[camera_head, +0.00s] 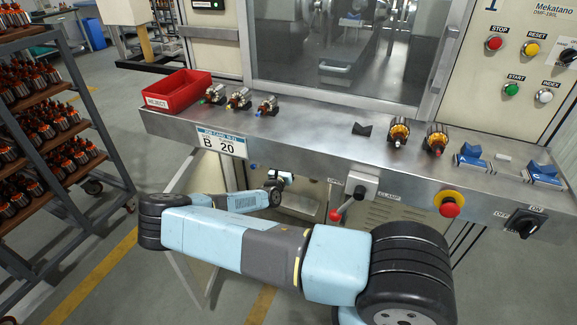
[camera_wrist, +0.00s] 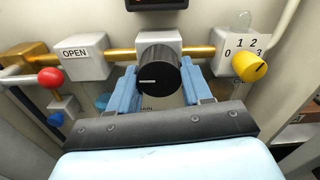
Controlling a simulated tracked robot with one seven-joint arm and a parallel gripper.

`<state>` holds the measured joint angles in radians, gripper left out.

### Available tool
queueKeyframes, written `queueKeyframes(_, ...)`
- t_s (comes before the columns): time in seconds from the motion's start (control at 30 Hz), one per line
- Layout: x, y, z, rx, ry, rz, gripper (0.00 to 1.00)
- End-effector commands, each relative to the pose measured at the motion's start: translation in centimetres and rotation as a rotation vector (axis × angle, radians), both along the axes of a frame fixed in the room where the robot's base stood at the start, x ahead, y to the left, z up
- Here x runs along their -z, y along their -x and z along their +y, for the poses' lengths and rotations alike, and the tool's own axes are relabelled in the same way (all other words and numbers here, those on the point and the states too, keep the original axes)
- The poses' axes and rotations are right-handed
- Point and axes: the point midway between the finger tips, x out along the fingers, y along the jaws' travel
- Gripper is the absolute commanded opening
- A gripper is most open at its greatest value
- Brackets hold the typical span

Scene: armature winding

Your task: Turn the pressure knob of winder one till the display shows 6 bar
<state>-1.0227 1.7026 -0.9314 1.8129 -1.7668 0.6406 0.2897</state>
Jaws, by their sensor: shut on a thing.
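The black pressure knob (camera_wrist: 158,74) sits on a grey block in the middle of the wrist view, with a white mark on its face pointing left. My gripper (camera_wrist: 160,82) has its two blue fingers on either side of the knob and is shut on it. A dark display (camera_wrist: 158,4) with a trace of red shows above, cut off by the picture edge, so its reading cannot be seen. In the head view my arm reaches below the steel bench, and my gripper (camera_head: 279,179) is small there; the knob cannot be made out.
Left of the knob are a block marked OPEN (camera_wrist: 76,54) and a red ball handle (camera_wrist: 51,78). Right is a yellow selector (camera_wrist: 249,65) numbered 0 to 3. The steel bench (camera_head: 310,135) overhangs my arm, with a red-tipped lever (camera_head: 345,208) and red stop button (camera_head: 449,206) nearby.

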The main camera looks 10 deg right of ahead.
Motion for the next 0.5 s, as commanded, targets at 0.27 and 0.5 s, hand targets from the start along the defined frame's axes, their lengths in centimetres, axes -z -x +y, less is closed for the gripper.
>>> queueKeyframes(0.27,-0.06,-0.03,-0.02,0.0,0.147,0.107,0.18)
queueKeyframes(0.5,-0.08,-0.04,-0.03,0.0,0.192,0.138,0.18)
